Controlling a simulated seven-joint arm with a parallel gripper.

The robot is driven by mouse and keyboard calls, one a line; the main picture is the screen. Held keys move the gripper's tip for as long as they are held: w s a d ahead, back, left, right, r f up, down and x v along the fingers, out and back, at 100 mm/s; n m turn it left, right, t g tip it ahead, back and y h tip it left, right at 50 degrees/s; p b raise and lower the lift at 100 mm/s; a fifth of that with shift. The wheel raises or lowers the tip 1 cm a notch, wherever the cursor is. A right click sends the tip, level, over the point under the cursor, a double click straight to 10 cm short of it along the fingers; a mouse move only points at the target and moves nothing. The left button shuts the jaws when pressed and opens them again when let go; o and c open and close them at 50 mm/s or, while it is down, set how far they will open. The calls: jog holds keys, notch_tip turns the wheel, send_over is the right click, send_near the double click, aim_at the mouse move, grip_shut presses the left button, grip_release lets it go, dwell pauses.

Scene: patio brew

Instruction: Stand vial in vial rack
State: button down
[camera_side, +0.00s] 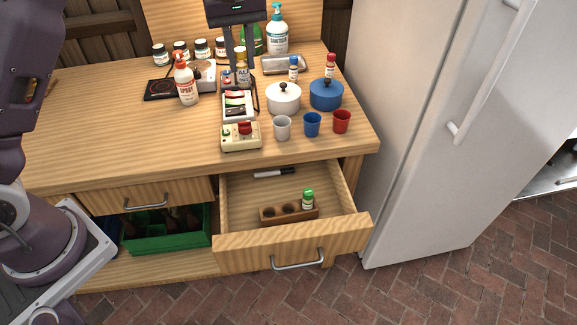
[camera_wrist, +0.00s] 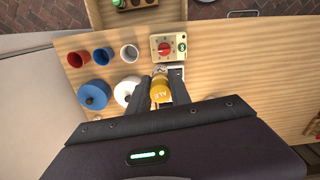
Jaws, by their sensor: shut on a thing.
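My gripper (camera_side: 242,68) is over the back middle of the counter, shut on a vial (camera_side: 242,78) with a gold cap. In the wrist view the vial's gold top (camera_wrist: 161,91), marked ALE, shows between the two fingers (camera_wrist: 162,80). The vial looks upright; whether its base touches anything is unclear. The vial rack (camera_side: 271,219) is a brown wooden block in the open drawer (camera_side: 236,205). A green-capped vial (camera_side: 308,199) stands in its right hole; the two holes to the left look empty. Part of the rack (camera_wrist: 140,5) shows at the wrist view's top edge.
A spray bottle (camera_side: 187,85) is left. A marker (camera_side: 274,172) lies in the drawer. The counter's left front is clear.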

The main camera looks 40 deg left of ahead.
jog(key=s+d+m, duration=0.1)
jog(key=s+d, duration=0.2)
jog(key=d, duration=0.5)
jog(key=s+d+m, duration=0.2)
jog(key=s+d, duration=0.2)
jog(key=d, duration=0.5)
send_over(289, 212)
jog(key=s, duration=0.1)
jog(key=f, duration=3)
jog(key=shift+d, duration=0.3)
jog(key=shift+f, duration=0.1)
jog(key=c, duration=1.5)
grip_release()
